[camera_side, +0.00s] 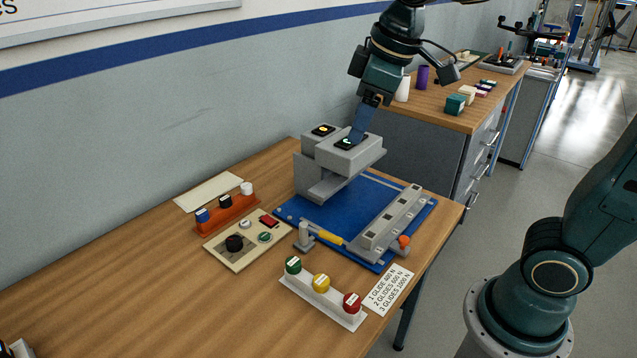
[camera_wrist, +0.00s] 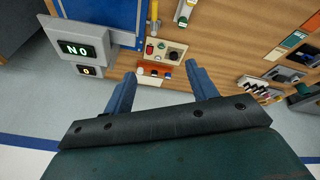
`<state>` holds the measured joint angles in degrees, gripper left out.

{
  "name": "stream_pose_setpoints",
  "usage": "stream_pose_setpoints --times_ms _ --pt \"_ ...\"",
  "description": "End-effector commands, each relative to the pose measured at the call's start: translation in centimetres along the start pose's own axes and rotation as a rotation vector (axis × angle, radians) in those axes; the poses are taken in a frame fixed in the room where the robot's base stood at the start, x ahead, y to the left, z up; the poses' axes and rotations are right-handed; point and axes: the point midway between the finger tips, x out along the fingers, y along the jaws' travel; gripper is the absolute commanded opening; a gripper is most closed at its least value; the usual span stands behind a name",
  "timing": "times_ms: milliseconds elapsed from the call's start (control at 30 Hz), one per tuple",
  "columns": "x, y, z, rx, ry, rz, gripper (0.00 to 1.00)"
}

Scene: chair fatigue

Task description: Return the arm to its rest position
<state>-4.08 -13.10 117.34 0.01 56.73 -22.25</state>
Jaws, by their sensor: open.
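My gripper (camera_side: 358,138) hangs from the arm over the back of the bench, fingers down. In the side view its fingertips overlap the top of a grey test machine (camera_side: 343,157). In the wrist view the two blue fingers (camera_wrist: 160,72) are spread apart with nothing between them. The machine's displays (camera_wrist: 77,48) lie left of the fingers there, reading "NO" and "0". The side view does not show the height gap clearly.
A blue plate (camera_side: 290,209) carries the machine and a grey slotted rail (camera_side: 392,222). A second bench (camera_side: 440,107) is behind. Bare wood lies front left.

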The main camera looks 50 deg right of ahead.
Motion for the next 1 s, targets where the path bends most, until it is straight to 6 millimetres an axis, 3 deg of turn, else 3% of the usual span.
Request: stream_pose_setpoints --times_ms 300,600,800,1000 --pt "-1.6 -1.8 6.7 0.203 0.068 0.034 0.57" --pt "-1.3 -3.7 12.2 0.38 0.129 0.054 0.57" --pt "-0.8 -4.3 13.9 0.443 0.15 0.059 0.57" --pt "-0.7 -4.5 14.3 0.456 0.152 0.059 0.57"
